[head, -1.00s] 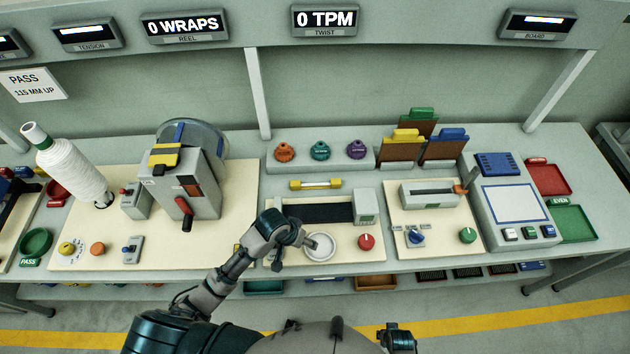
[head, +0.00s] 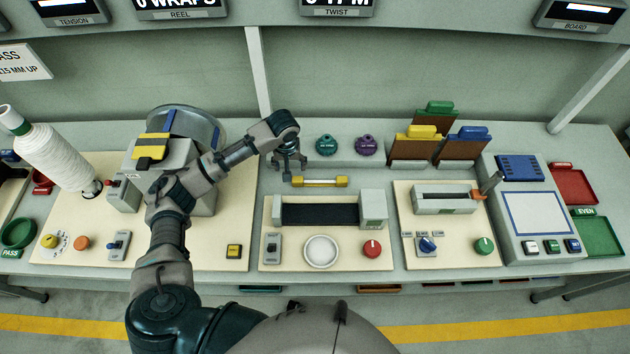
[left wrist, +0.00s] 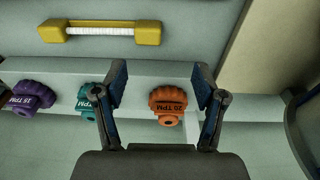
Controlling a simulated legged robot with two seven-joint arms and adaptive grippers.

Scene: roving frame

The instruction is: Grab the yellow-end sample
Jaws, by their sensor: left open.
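The yellow-end sample (head: 320,182), a short white rod with yellow end blocks, lies on the bench behind the dark belt unit. It also shows at the top left of the left wrist view (left wrist: 100,29). My left gripper (head: 288,170) is open and empty, just left of and behind the sample's left end. In the left wrist view its fingers (left wrist: 160,80) stand either side of the orange 20 TPM knob (left wrist: 168,105), with the sample beyond them and not between them. In the head view the gripper hides that knob. My right gripper is not in view.
Teal (head: 326,144) and purple (head: 365,145) knobs sit on the ledge behind the sample. The dark belt unit (head: 320,213) is in front of it. A rack with yellow (head: 421,131), green and blue tabs stands to the right. The reel machine (head: 175,150) is left.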

